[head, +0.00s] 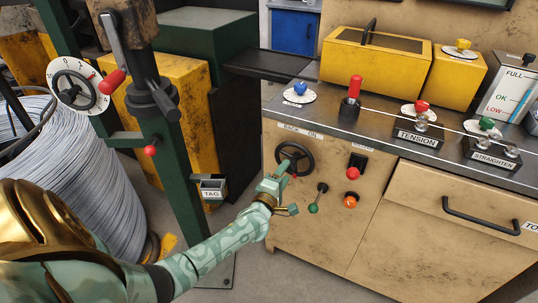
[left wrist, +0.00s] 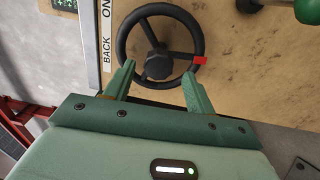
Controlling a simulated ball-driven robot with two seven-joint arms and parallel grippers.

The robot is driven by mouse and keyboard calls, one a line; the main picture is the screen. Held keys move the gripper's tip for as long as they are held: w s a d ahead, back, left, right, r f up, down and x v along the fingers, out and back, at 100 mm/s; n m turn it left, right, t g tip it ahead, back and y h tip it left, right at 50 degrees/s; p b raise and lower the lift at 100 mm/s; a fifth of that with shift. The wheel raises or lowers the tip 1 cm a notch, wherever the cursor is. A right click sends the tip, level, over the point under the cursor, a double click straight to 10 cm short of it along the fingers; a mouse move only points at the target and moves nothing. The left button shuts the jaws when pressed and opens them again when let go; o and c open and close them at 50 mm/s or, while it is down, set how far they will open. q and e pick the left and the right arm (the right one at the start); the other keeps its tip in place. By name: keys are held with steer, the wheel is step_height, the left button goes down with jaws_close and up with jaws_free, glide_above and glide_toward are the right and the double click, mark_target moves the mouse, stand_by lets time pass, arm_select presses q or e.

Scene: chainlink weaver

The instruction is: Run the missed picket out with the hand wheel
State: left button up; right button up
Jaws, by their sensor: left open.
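The black hand wheel (head: 294,160) is on the tan cabinet front under a label reading BACK and ON. In the left wrist view the wheel (left wrist: 160,45) has spokes, a dark hub and a red mark (left wrist: 199,60) on its rim at the right. My left gripper (head: 275,177) is just in front of the wheel at its lower side. In the left wrist view its two green fingers (left wrist: 158,85) are apart, with the hub and lower rim showing between them. I cannot tell whether they touch the rim. The missed picket cannot be made out. My right gripper is not in view.
Right of the wheel are a green-knobbed lever (head: 314,207), a red-knobbed switch (head: 354,172) and an orange-red button (head: 351,200). A wire coil (head: 70,170) and a green post (head: 180,190) stand further left.

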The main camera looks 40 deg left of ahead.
arm_select(q)
steer(key=p+v, duration=0.3)
steer(key=v, duration=1)
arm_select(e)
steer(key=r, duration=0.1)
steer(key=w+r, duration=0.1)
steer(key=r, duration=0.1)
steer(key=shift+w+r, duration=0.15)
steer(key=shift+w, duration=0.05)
